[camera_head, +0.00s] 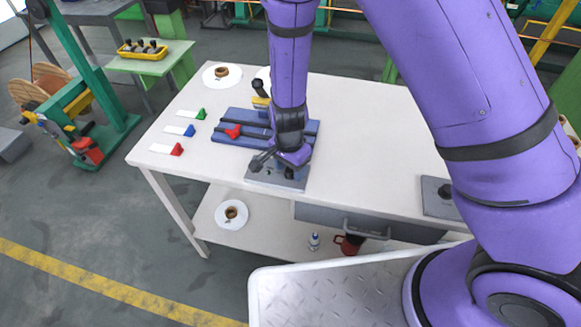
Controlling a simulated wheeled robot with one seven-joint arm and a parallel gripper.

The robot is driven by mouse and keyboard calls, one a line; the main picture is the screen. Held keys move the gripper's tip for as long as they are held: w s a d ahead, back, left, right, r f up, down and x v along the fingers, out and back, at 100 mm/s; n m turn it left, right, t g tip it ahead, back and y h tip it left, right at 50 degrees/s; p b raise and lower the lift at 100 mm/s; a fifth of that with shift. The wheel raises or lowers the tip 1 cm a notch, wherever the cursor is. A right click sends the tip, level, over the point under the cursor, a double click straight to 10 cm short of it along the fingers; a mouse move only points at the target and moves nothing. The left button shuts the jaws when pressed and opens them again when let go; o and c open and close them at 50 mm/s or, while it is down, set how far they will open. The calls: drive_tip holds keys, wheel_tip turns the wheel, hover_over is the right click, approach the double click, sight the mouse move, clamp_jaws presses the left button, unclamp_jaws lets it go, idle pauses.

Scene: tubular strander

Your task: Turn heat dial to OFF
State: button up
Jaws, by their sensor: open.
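My purple arm reaches over the white workbench (345,115), and my gripper (264,160) is low at its front edge, left of the picture's middle. Its dark fingers point left, above a grey plate (262,179). The jaws are open, and no held object shows. A small blue-grey block stands on this plate, mostly hidden behind my gripper and wrist. No heat dial with readable marks shows. A second grey plate (434,207) with a black knob (445,191) lies farther right, partly covered by my arm; I cannot tell whether either is the heat dial.
A blue fixture (232,139) with a red piece (233,131) lies behind my gripper. Green, blue and red-tipped pieces (181,130) lie to its left. A drawer (345,219) and a lower shelf (260,222) are below. The benchtop between the two plates is clear.

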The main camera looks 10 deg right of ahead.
drive_tip(key=shift+f, duration=0.1)
drive_tip(key=c, duration=0.9)
drive_tip(key=shift+n, duration=0.3)
drive_tip(key=n, duration=0.5)
drive_tip(key=shift+n, duration=0.4)
drive_tip(key=n, duration=0.5)
drive_tip(key=shift+n, duration=0.4)
drive_tip(key=o, duration=0.9)
